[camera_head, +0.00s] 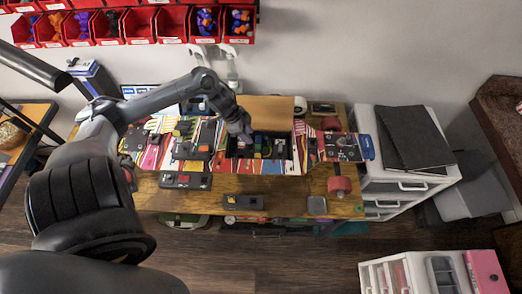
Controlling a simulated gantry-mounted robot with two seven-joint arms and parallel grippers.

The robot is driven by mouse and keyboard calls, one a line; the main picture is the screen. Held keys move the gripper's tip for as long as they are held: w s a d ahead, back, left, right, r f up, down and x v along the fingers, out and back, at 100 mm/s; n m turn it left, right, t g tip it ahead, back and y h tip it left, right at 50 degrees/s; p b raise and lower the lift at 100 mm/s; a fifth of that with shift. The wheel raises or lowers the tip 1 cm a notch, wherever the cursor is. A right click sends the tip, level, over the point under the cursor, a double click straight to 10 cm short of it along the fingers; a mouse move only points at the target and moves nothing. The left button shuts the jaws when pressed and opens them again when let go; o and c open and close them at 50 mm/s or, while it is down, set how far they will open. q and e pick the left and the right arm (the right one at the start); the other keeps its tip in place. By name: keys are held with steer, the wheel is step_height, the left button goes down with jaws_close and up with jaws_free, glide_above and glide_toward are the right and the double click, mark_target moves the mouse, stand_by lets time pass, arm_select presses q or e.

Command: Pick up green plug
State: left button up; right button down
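My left arm reaches in from the left over the workbench. My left gripper (245,136) points down at the near-left part of a dark open box (284,151) that holds small coloured parts. A small yellow-green piece (265,146), which may be the green plug, shows in the box just right of the fingertips. My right gripper is not in view.
The wooden workbench (290,207) carries a striped colourful mat, with dark modules (185,181) and (243,201) near its front. A red roll (339,184) lies at the right. A white drawer cabinet (385,187) stands beside the bench. Red bins (140,26) hang on the wall.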

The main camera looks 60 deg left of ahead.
mark_target(258, 146)
arm_select(q)
steer(key=shift+b+x, duration=0.35)
steer(key=shift+x, duration=3.7)
steer(key=shift+w, duration=0.1)
jaws_close()
